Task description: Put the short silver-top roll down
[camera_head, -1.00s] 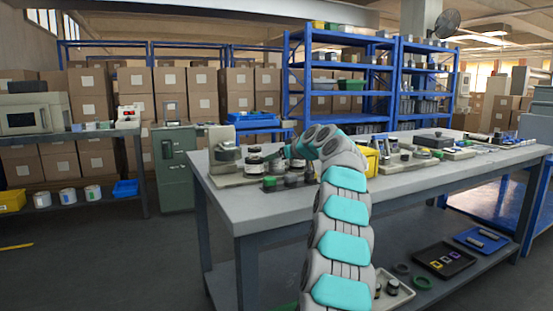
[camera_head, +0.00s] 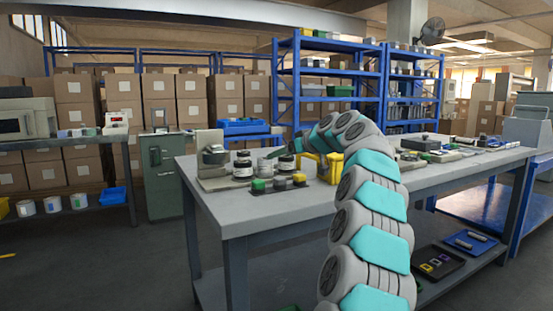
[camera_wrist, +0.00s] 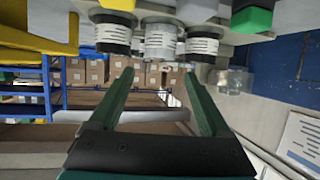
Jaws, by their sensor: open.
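The short silver-top roll (camera_head: 264,166) stands upright on the table in the head view, between two black-top rolls, one on its left (camera_head: 242,165) and one on its right (camera_head: 286,163). In the wrist view the silver-top roll (camera_wrist: 160,43) shows at the top, with a black-top roll (camera_wrist: 113,36) to its left and another (camera_wrist: 203,45) to its right. My gripper (camera_wrist: 159,74) is open, its two green fingers apart and empty. The silver-top roll is beyond the fingertips, roughly in line with the gap. In the head view my arm's end is partly hidden.
A grey device (camera_head: 211,160) stands left of the rolls on the table (camera_head: 240,215). A dark strip with green and yellow blocks (camera_head: 280,183) lies in front of them. A yellow bin (camera_head: 334,166) is close to my wrist. The table's front left is clear.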

